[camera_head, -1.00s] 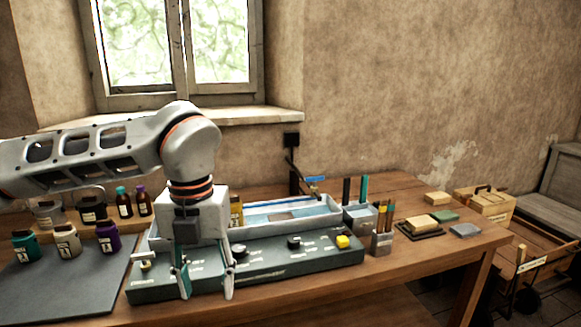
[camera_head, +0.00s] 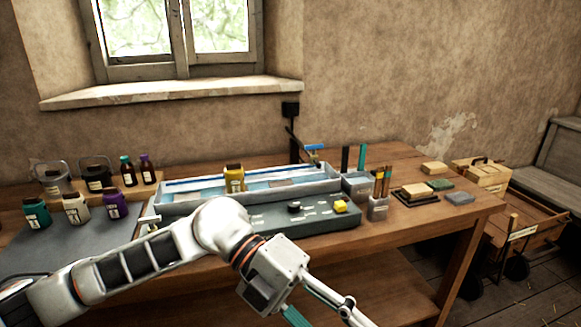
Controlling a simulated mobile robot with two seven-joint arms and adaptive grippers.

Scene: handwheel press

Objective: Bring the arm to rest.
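My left arm comes in from the left and bends over the front edge of the wooden table (camera_head: 420,240). My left gripper (camera_head: 325,318) hangs in front of the table, at the bottom of the picture. Its fingers are spread apart with nothing visible between them, and their tips are cut off or close to the lower edge. Behind the arm lies the dark control panel (camera_head: 325,222) with a black knob (camera_head: 294,207) and a yellow button (camera_head: 340,206). The arm hides the panel's left part. My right gripper is not in view.
A pale tray (camera_head: 330,183) with a yellow jar (camera_head: 234,178) stands behind the panel. Several jars, such as a purple one (camera_head: 116,204), stand at left.

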